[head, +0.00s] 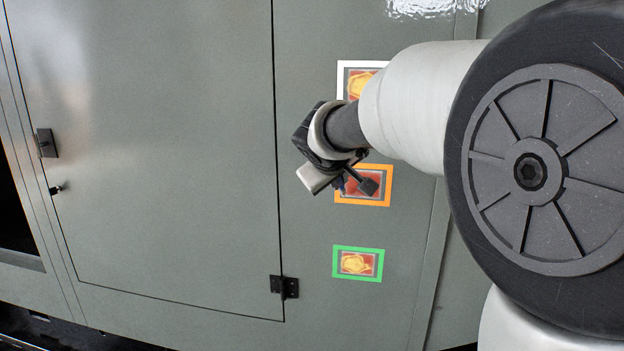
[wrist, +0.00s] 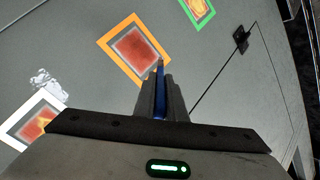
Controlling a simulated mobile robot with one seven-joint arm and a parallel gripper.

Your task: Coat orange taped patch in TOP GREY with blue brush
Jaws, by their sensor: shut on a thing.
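The orange taped patch (head: 388,180) is on the grey enclosure panel, between a white-framed patch and a green-framed patch. In the wrist view the orange patch (wrist: 109,33) shows a red-brown surface with greyish edges inside the tape and no yellow area. My gripper (head: 352,190) is in front of its left part in the head view. In the wrist view my gripper (wrist: 160,98) is shut on the blue brush (wrist: 160,92), seen as a thin blue strip between the fingers. The brush's tip points toward the orange patch's lower right edge; I cannot tell whether it touches.
The white-framed patch (head: 342,70) and the green-framed patch (head: 357,278) each show yellow on red-brown. A cabinet door (head: 150,150) with a black hinge (head: 284,287) lies to the left. A glossy clear patch (head: 420,7) is at the top.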

